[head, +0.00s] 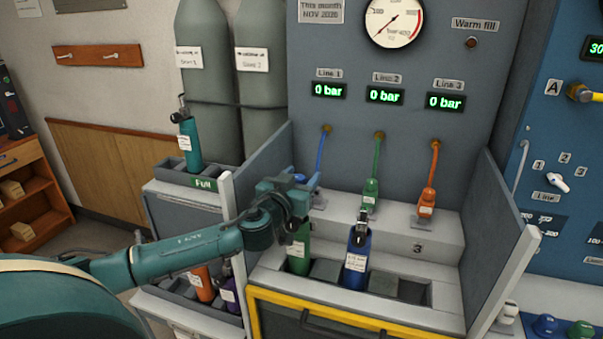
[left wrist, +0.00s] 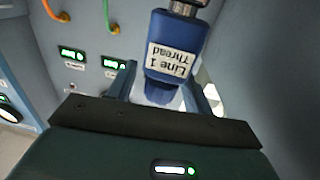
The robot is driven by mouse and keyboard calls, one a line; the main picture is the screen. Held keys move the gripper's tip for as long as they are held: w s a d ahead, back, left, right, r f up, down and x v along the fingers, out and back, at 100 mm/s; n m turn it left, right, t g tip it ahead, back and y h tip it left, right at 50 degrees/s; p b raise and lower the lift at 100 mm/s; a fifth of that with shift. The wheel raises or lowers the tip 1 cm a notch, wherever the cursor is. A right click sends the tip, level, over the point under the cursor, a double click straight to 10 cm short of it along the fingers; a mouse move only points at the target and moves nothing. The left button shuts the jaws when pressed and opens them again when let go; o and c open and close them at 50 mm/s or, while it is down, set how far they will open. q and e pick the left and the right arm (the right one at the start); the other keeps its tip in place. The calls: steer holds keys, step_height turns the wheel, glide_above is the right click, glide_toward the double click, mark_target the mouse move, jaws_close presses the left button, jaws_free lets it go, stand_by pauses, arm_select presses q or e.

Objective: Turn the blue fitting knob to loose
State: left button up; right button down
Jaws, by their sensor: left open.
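The blue fitting (left wrist: 178,30), labelled "Line 1 Thread", fills the upper middle of the left wrist view. In the head view it is mostly hidden behind my left gripper (head: 298,186), at the lower end of the blue hose (head: 321,152). The left gripper is open. In the left wrist view its two fingers (left wrist: 165,90) stand on either side of the fitting's lower end. I cannot tell whether they touch it. My right gripper is in neither view.
A blue bottle (head: 356,257) and a green bottle (head: 299,254) stand in the bench tray below. A green fitting (head: 370,192) and an orange fitting (head: 427,202) are to the right. Grey side panels (head: 508,255) flank the bench. The line displays (head: 385,96) read 0 bar.

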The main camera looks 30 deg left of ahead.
arm_select(q)
steer(key=shift+w, duration=0.3)
steer(key=shift+c, duration=0.3)
steer(key=shift+f, duration=0.1)
steer(key=c, duration=0.9)
